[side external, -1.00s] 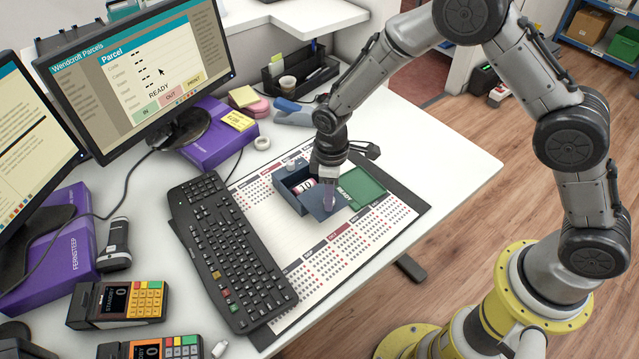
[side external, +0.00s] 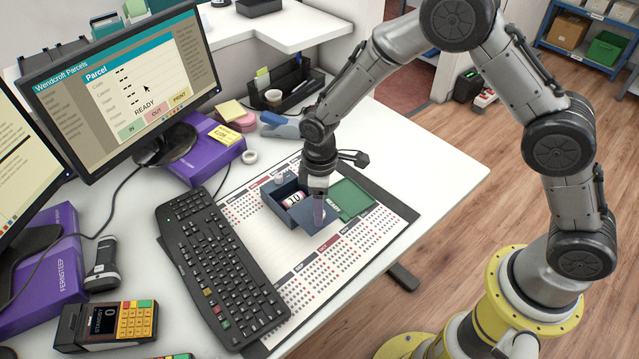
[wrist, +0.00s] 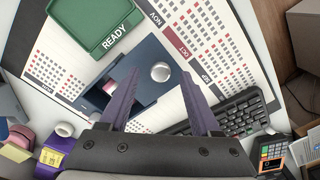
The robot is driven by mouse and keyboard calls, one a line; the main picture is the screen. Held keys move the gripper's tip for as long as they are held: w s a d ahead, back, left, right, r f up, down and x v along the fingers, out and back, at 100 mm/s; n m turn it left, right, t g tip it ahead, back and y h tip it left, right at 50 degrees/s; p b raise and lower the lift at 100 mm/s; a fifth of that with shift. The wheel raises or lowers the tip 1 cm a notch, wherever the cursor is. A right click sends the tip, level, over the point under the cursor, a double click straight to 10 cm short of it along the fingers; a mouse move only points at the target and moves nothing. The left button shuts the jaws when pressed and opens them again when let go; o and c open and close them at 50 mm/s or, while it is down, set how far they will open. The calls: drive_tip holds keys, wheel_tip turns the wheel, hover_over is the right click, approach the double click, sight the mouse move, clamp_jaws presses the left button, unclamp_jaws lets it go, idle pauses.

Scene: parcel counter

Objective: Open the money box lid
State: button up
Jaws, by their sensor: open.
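The money box (side external: 270,201) is a dark blue box on the printed desk mat. Its flat blue lid (side external: 318,228) stands off to the front side of the box, leaving part of the box uncovered. A red and white roll (side external: 293,200) shows in the opening. In the wrist view the lid (wrist: 147,52) carries a round silver knob (wrist: 160,72). My gripper (wrist: 158,80) is open, its two purple fingers apart on either side of the knob. In the side view the fingers (side external: 319,212) point down over the lid and hide the knob. Contact cannot be told.
A green tray marked READY (side external: 356,197) lies close beside the box. A black keyboard (side external: 220,265) is on the other side. A monitor (side external: 120,75), purple boxes (side external: 205,150) and a card terminal (side external: 105,325) stand farther left. The desk to the right is clear.

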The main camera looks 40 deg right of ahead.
wheel_tip(320, 180, up, 13)
idle(0.3)
drive_tip(key=s+d+r+m+t, duration=0.2)
drive_tip(key=s+d+r, duration=0.3)
drive_tip(key=r, duration=0.3)
drive_tip(key=s+d+r+m+t, duration=0.15)
drive_tip(key=s+d+r, duration=0.3)
drive_tip(key=r, duration=0.45)
drive_tip(key=s+d+f+m+t, duration=0.1)
drive_tip(key=s+d+f+m, duration=0.1)
drive_tip(key=s, duration=0.6)
drive_tip(key=s+d+f+m+t, duration=0.1)
drive_tip(key=s+d+m, duration=0.1)
drive_tip(key=s, duration=0.6)
drive_tip(key=shift+d+f+m, duration=0.25)
drive_tip(key=shift+f+m, duration=0.15)
drive_tip(key=shift+m, duration=0.35)
